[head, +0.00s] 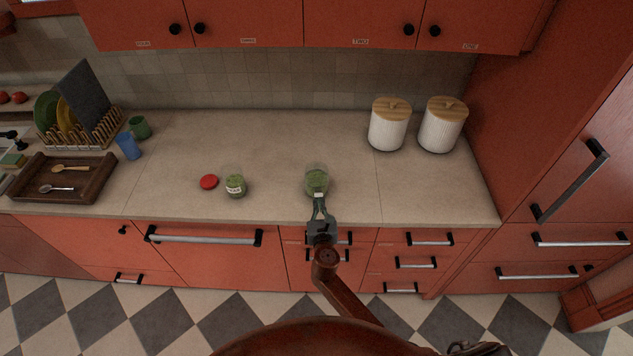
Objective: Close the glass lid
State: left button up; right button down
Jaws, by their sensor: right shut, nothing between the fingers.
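A glass jar with green contents (317,181) stands upright on the counter, just beyond my right gripper (319,201). Its upper part is clear glass; I cannot make out a separate glass lid or how it sits. My right gripper is shut and empty, with its fingertips at the near side of this jar; I cannot tell whether they touch it. A second glass jar with green contents and a pale label (235,185) stands to the left. A round red lid (209,182) lies on the counter beside it. My left gripper is not in view.
Two white canisters with wooden lids (389,128) (439,128) stand at the back right. A blue cup (128,147), a green cup (139,127), a dish rack (96,134) and a wooden tray with spoons (98,182) are at the left. The counter (270,135) behind the jars is clear.

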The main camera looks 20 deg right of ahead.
jog(key=shift+w+r, duration=0.15)
jog(key=shift+r, duration=0.2)
jog(key=shift+w+d+r+p, duration=0.15)
jog(key=shift+w+r+p, duration=0.4)
jog(key=shift+p, duration=0.25)
jog(key=shift+s, duration=0.1)
